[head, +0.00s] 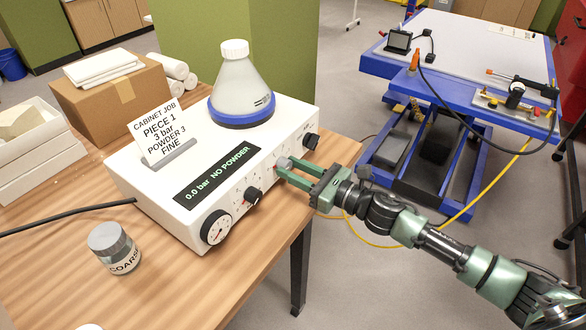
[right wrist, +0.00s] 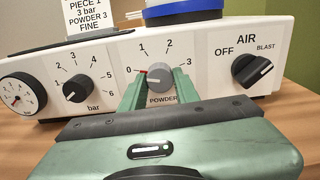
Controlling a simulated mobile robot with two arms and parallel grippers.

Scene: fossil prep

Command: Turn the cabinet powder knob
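The powder knob (right wrist: 160,77) is a round grey knob on the white cabinet (head: 145,185); its red mark is at the 0 end of its 0-to-3 scale. It also shows in the head view (head: 284,162). My right gripper (head: 283,167) reaches the cabinet front from the right, with one green finger on each side of the knob. The fingers lie very close to its sides; I cannot tell whether they press on it. The cabinet display (head: 217,175) reads 0.0 bar, NO POWDER. A card (head: 163,128) says PIECE 1, 3 bar, POWDER 3, FINE. My left gripper is not in view.
The black bar knob (right wrist: 76,88) and a gauge (right wrist: 17,92) are left of the powder knob; the black AIR knob (right wrist: 252,69) is right. A COARSE jar (head: 114,248) stands on the wooden table (head: 60,270). A powder flask (head: 240,85) sits on the cabinet.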

